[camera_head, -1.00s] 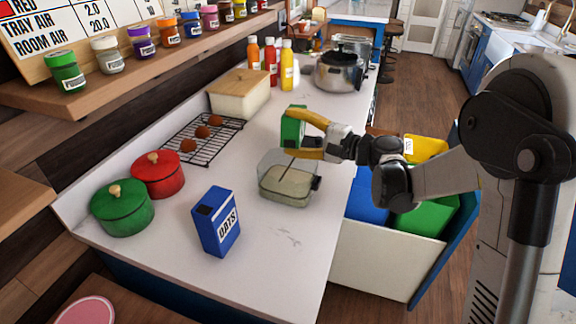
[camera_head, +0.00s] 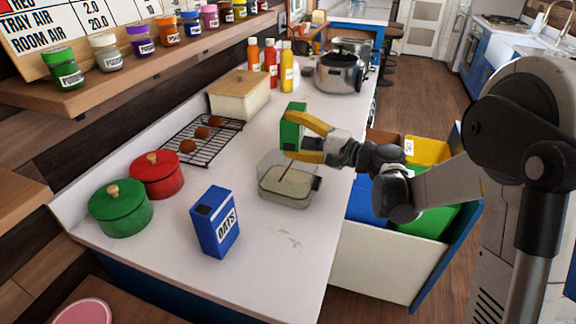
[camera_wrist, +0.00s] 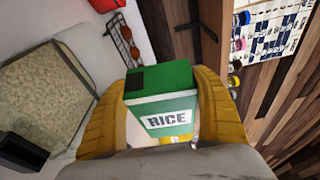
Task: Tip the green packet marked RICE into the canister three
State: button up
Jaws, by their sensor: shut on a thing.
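My gripper (camera_head: 307,138) is shut on the green RICE packet (camera_head: 291,126), its yellow fingers on either side. In the wrist view the packet (camera_wrist: 160,98) shows its white RICE label and a dark patch at one corner. The packet is held above and behind a clear, open container (camera_head: 284,197) on the counter, apart from it. The container (camera_wrist: 45,110) also shows at the left of the wrist view, with pale, grainy contents. A thin dark line slants into it; I cannot tell what it is. No number is readable on the container.
A blue OATS box (camera_head: 215,222), red pot (camera_head: 157,176) and green pot (camera_head: 121,210) stand at left. A cooling rack (camera_head: 200,140) and wooden-lidded box (camera_head: 240,97) lie behind. An open drawer with coloured bins (camera_head: 380,262) juts right.

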jog(key=shift+s+a+r+n+t+y+b, duration=0.1)
jog(key=shift+s+n+y+b, duration=0.15)
jog(key=shift+n+b, duration=0.35)
jog(key=shift+s+d+r+n+t+y+b, duration=0.1)
jog(key=shift+s+n+y+b, duration=0.25)
jog(key=shift+n, duration=0.4)
jog(key=shift+s+a+r+n+t+y+b, duration=0.1)
jog(key=shift+s+n+y+b, duration=0.1)
jog(key=shift+n+b, duration=0.4)
dwell(1.1)
